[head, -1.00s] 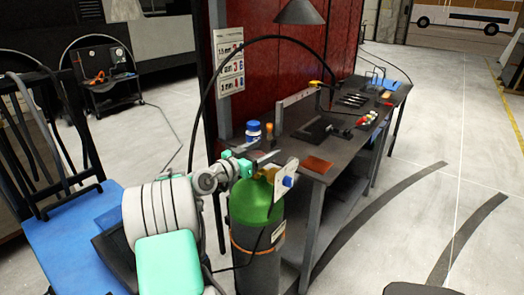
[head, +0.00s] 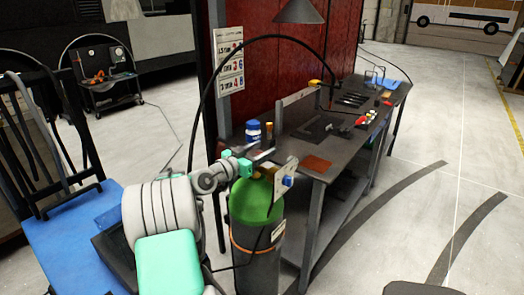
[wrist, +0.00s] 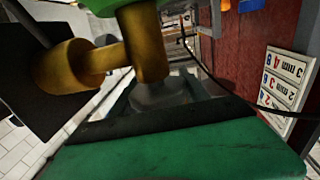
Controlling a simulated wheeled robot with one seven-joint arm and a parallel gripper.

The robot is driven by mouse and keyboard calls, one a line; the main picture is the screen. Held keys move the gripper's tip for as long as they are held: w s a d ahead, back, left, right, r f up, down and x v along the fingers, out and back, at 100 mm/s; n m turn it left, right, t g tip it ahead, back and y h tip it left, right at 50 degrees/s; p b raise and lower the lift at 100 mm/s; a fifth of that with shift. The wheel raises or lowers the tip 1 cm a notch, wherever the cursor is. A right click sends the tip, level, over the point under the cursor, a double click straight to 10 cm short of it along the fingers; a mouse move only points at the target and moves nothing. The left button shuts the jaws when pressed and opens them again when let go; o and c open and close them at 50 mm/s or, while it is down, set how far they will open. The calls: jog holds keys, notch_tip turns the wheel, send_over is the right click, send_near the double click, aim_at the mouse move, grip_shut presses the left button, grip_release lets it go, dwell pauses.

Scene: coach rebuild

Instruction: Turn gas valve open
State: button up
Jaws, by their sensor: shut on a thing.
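A gas cylinder (head: 255,205) with a green top stands upright in front of the workbench in the head view. Its brass valve body (wrist: 143,45) fills the upper left of the wrist view, with a brass side outlet (wrist: 75,65). A grey knob (wrist: 160,95) sits at the end of the brass stem. My gripper (head: 264,157) is at the top of the cylinder, shut on the valve knob. One green jaw (wrist: 180,150) spans the bottom of the wrist view; the exact contact is partly hidden. A pale plate with a blue part (head: 287,181) is beside the valve.
The workbench (head: 345,145) with several tools stands right behind the cylinder. A blue-lidded jar (head: 253,131) is on its near corner. A black hose arches over the bench beside a red panel (head: 275,70). A blue cart (head: 75,225) is at left. Floor at right is open.

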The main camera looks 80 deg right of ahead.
jog(key=shift+n+t, duration=0.3)
jog(key=shift+t, duration=0.1)
jog(key=shift+w+n+t+h+b, duration=0.15)
jog(key=shift+n+t+h+b, duration=0.25)
jog(key=shift+n+t+h, duration=0.6)
jog(key=n+t, duration=0.1)
jog(key=t, duration=0.1)
jog(key=n+t, duration=0.2)
jog(key=t, duration=0.1)
jog(key=w+n+t+p, duration=0.1)
jog(key=t, duration=0.2)
jog(key=shift+d+n, duration=0.15)
jog(key=shift+n, duration=0.25)
jog(key=t+b, duration=0.1)
jog(key=n+t+b, duration=0.2)
jog(key=t, duration=0.1)
jog(key=shift+w+f+y+b, duration=0.3)
jog(key=shift+f, duration=0.05)
jog(key=n+t+b, duration=0.1)
jog(key=n+t+y+b, duration=0.1)
jog(key=b, duration=0.1)
jog(key=shift+w, duration=0.3)
jog(key=shift+w+a+r+n+t+y+b, duration=0.2)
jog(key=shift+r+n+t+y+b, duration=0.15)
jog(key=shift+t+b, duration=0.35)
jog(key=o, duration=1.4)
